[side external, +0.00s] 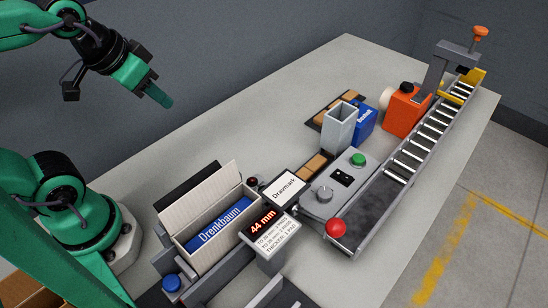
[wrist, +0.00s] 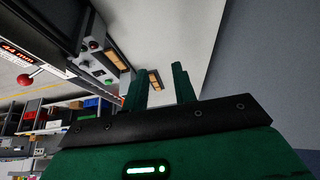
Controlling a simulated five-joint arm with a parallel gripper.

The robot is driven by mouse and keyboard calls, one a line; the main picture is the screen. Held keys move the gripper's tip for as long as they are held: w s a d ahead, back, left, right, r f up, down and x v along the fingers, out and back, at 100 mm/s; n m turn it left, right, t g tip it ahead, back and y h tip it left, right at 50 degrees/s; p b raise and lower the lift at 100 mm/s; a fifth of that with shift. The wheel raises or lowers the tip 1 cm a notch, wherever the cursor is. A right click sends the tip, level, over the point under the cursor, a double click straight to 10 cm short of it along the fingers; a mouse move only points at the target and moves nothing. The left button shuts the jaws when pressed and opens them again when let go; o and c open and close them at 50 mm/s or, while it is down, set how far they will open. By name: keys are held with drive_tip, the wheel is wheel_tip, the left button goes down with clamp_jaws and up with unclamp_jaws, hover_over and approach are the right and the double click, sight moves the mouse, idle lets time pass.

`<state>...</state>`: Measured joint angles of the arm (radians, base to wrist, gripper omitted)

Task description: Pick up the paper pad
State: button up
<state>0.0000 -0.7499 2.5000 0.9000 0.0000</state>
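My gripper (side external: 157,92) is raised above the left part of the bench, well away from everything on it. In the wrist view its two green fingers (wrist: 161,88) stand apart with nothing between them. Brown flat pieces (side external: 314,166), which look like paper pads, lie in a dark holder beside a white card marked "Dravmark" (side external: 285,187). More brown pieces (side external: 349,95) lie in a dark tray farther back. I cannot tell which is the pad meant. Brown pieces also show in the wrist view (wrist: 117,57).
An open carton (side external: 228,178) holds a blue "Drenkbaum" box (side external: 219,224). A display (side external: 265,226) reads 44 mm. A grey bin (side external: 339,130), blue box (side external: 363,120), orange machine (side external: 402,110) and roller conveyor (side external: 425,130) stand rightward. The bench's back left is clear.

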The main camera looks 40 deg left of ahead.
drive_tip(key=shift+o, duration=1.2)
drive_tip(key=g, duration=0.6)
hover_over(301, 172)
drive_tip(key=s, duration=0.1)
drive_tip(key=f, duration=1.5)
drive_tip(key=shift+s+d+f, duration=0.2)
drive_tip(key=shift+d+f, duration=0.1)
drive_tip(key=shift+f, duration=0.1)
drive_tip(key=shift+w+d+f, duration=0.1)
drive_tip(key=shift+f, duration=3.75)
drive_tip(key=c, duration=0.7)
